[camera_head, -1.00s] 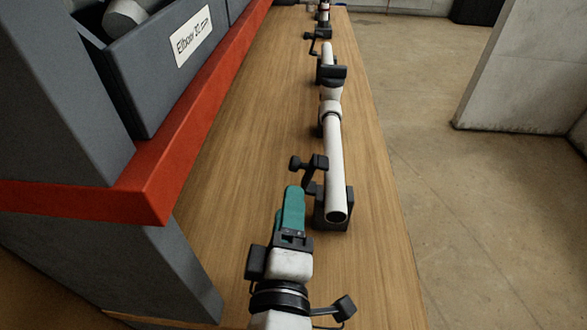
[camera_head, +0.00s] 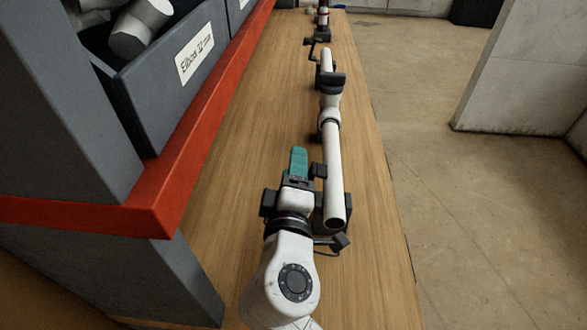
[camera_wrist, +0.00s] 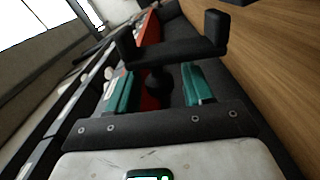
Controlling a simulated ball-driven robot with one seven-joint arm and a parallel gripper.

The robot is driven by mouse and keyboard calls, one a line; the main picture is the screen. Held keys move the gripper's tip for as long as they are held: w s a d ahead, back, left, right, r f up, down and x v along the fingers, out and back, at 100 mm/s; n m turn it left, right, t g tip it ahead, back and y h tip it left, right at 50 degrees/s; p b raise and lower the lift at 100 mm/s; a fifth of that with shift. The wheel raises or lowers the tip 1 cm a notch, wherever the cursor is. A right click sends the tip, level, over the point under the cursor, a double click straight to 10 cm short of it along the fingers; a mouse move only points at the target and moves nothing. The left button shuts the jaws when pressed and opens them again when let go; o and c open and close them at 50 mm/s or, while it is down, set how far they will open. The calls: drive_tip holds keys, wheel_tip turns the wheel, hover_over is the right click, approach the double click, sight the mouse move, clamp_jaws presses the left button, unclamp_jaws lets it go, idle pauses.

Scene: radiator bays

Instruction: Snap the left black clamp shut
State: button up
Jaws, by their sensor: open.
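A black clamp (camera_head: 318,170) stands open at the near end of a white pipe (camera_head: 333,180), its arm swung to the pipe's left. My gripper (camera_head: 299,163), with teal fingers, is just left of it and partly hides it and its black base. In the wrist view my gripper (camera_wrist: 160,88) is open. The clamp's black arm (camera_wrist: 175,48) crosses ahead of the fingers, and its round knob (camera_wrist: 157,82) shows between them, apparently not gripped. A second black clamp (camera_head: 332,80) sits across the pipe farther along.
The pipe lies along a wooden bench (camera_head: 240,165). On the left is a red-edged shelf (camera_head: 150,205) with a grey bin (camera_head: 160,80) of white fittings. More black clamp parts (camera_head: 312,42) stand at the far end. Open floor lies right.

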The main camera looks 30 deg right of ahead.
drive_tip(key=shift+c, duration=0.2)
clamp_jaws()
